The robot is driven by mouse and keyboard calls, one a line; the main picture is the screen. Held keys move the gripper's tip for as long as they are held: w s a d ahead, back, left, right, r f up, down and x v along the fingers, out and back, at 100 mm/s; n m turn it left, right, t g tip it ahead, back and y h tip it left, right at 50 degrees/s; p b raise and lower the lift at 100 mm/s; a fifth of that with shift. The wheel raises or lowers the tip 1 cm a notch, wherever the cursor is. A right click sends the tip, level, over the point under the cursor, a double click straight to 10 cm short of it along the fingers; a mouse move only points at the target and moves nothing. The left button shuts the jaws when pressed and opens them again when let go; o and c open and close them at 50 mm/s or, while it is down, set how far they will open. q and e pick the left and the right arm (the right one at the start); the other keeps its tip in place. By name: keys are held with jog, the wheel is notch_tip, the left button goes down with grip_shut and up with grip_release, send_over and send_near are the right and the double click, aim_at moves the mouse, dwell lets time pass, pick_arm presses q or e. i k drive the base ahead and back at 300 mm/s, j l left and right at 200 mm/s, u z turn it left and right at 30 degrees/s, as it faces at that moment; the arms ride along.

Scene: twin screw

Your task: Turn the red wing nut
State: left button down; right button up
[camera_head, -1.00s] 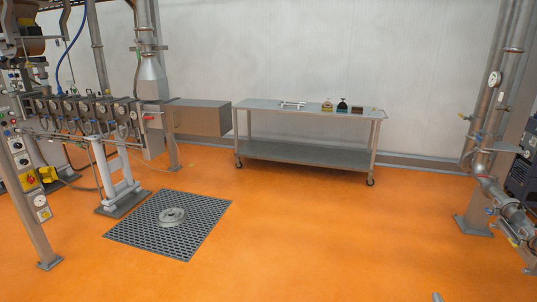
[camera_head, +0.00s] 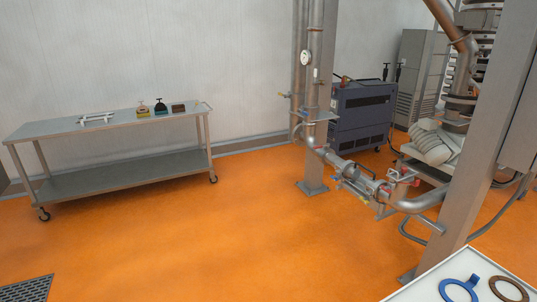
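Small red parts (camera_head: 404,177) show on the horizontal steel pipe (camera_head: 355,177) at the right of the head view. They are too small to tell whether one is the red wing nut. The pipe runs from the foot of an upright pipe (camera_head: 311,85) toward a curved elbow (camera_head: 423,202). Neither of my grippers is in view.
A wheeled steel table (camera_head: 40,131) with small items on top stands at the left. A dark cabinet (camera_head: 362,115) stands behind the pipe. A steel column (camera_head: 480,150) and a white surface with rings (camera_head: 425,290) are at the right. Orange floor between is clear.

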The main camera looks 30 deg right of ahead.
aim_at(387, 189)
jog(key=i+z, duration=0.25)
jog(key=i, duration=0.25)
jog(key=i+z, duration=0.2)
jog(key=i, duration=0.3)
jog(key=i+j+z, duration=0.25)
jog(key=i, duration=0.25)
jog(key=i+z, duration=0.2)
jog(key=z, duration=0.2)
jog(key=i+z, duration=0.2)
jog(key=z, duration=0.2)
jog(key=i+z, duration=0.2)
jog(key=z, duration=0.15)
jog(key=i+j+z, duration=0.15)
jog(key=z, duration=0.25)
jog(key=i+j+z, duration=0.2)
jog(key=z, duration=0.25)
jog(key=i+j+z, duration=0.4)
jog(key=k+l, duration=0.05)
jog(key=l, duration=0.05)
